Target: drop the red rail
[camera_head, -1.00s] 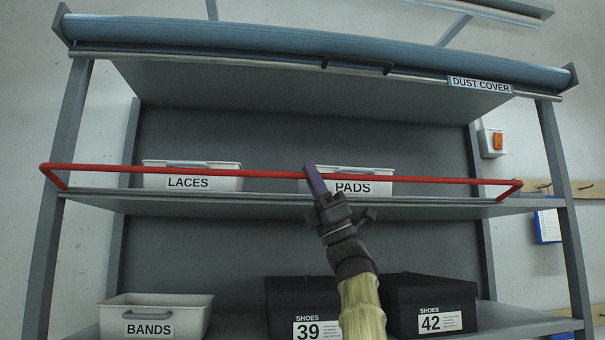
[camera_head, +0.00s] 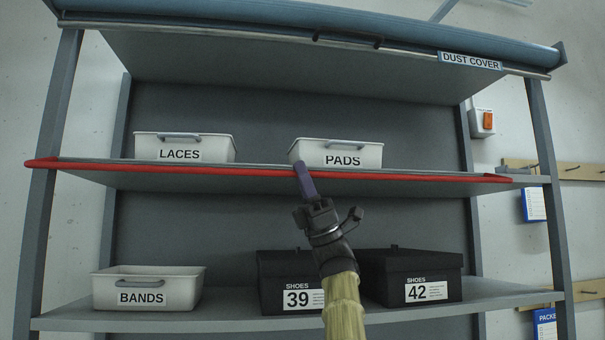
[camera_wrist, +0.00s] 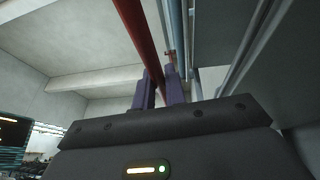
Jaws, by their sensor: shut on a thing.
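The red rail (camera_head: 400,177) runs across the front of the middle shelf, low against the shelf's front edge. My gripper (camera_head: 304,178) is at the middle of the rail, its purple fingers shut on it. In the wrist view the red rail (camera_wrist: 138,38) passes between the two purple fingers (camera_wrist: 160,92). The head view does not show the fingers' grip closely.
On the middle shelf stand the LACES bin (camera_head: 185,147) and the PADS bin (camera_head: 340,152). Below are the BANDS bin (camera_head: 148,288) and two dark shoe boxes, 39 (camera_head: 290,280) and 42 (camera_head: 412,277). A rolled blue dust cover (camera_head: 300,20) is above.

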